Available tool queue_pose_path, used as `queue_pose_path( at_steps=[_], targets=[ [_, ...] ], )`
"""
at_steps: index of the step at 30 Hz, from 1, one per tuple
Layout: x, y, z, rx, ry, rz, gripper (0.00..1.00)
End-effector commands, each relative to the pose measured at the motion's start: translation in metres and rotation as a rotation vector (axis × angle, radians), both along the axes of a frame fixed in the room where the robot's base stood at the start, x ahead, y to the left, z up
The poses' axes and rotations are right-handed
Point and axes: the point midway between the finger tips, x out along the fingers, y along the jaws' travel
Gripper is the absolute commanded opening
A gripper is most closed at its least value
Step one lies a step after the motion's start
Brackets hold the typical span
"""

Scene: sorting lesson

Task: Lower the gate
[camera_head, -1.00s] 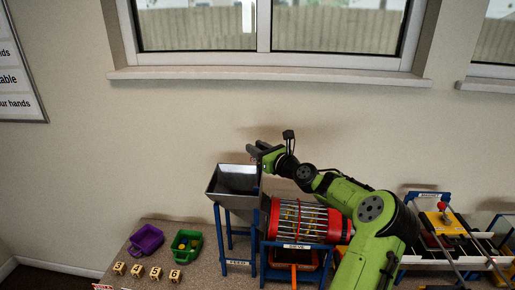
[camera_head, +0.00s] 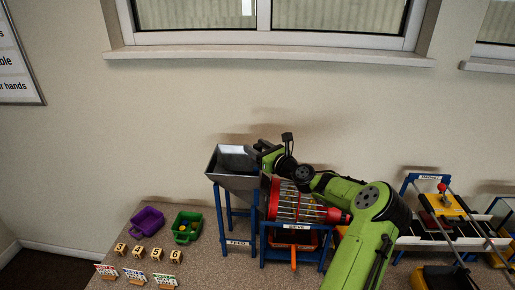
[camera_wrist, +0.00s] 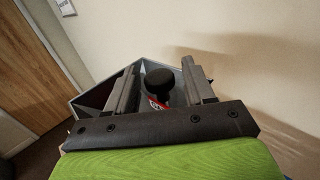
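The grey metal feed hopper (camera_head: 232,178) stands on blue legs above a "FEED" label. In the wrist view, a round black knob (camera_wrist: 159,79) with a red and white label below it stands at the hopper (camera_wrist: 96,98). It looks like the handle of the gate; the gate plate itself is hidden. My gripper (camera_head: 256,150) is at the hopper's upper right edge. In the wrist view my gripper (camera_wrist: 159,66) is open, with one finger on each side of the knob and gaps between.
The red-ended sieve drum (camera_head: 297,202) is right of the hopper, below my arm. A purple tray (camera_head: 147,221), a green tray (camera_head: 187,227) and several number blocks lie left. A magnet rig (camera_head: 440,205) stands at right. The wall and window are behind.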

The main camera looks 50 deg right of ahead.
Motion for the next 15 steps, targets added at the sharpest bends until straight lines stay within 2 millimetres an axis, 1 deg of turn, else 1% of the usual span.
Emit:
queue_pose_path(
  at_steps=[4, 7, 8, 11, 15],
  targets=[
    [-0.002, 0.0, 0.001, -0.001, -0.002, -0.001, 0.53],
    [-0.015, 0.0, 0.001, -0.002, -0.001, -0.003, 0.53],
    [-0.021, 0.001, 0.0, -0.001, -0.001, -0.004, 0.53],
    [-0.049, 0.003, 0.0, -0.001, 0.001, -0.006, 0.53],
    [-0.089, 0.008, 0.0, 0.0, 0.001, -0.005, 0.53]
  ],
)
